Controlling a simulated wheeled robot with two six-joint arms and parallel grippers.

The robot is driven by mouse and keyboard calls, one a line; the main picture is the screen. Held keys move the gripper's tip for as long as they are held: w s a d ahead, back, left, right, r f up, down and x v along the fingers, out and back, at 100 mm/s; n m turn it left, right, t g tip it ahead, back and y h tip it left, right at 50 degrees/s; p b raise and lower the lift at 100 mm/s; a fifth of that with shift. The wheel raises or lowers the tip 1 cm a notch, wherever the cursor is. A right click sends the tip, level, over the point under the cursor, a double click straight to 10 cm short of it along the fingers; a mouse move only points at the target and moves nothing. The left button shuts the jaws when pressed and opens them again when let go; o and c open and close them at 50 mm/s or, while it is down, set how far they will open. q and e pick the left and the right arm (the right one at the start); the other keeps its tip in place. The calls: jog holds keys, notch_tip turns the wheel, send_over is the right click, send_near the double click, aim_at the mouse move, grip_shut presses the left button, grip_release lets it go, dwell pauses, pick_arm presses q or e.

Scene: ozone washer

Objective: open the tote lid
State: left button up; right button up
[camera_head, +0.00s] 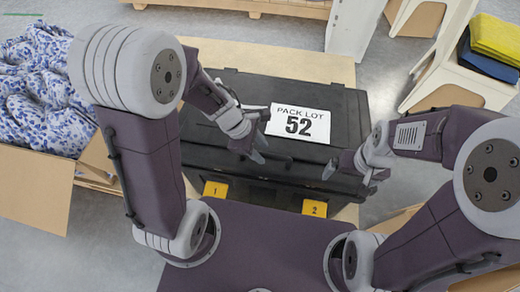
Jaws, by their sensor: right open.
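The black tote (345,115) stands on a light wooden surface in front of me, with its lid (245,84) down. A white label reading "PACK LOT 52" (299,123) lies on the lid. Two yellow tabs, marked 1 (215,190) and 2 (314,208), show at the tote's near side. My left gripper (258,136) is over the lid's near part, left of the label, with its fingers apart and nothing seen between them. My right gripper (350,174) is open and empty at the tote's near right edge. I cannot tell whether either gripper touches the tote.
An open cardboard box (35,190) with blue-and-white patterned cloth (45,90) is at the left. A pale slanted stand with a yellow folded cloth (497,38) and a blue one (485,66) is at the right.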

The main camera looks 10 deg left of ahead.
pick_arm(q)
grip_shut()
jog(key=shift+w+r, duration=0.1)
jog(key=shift+w, duration=0.05)
dwell(1.0)
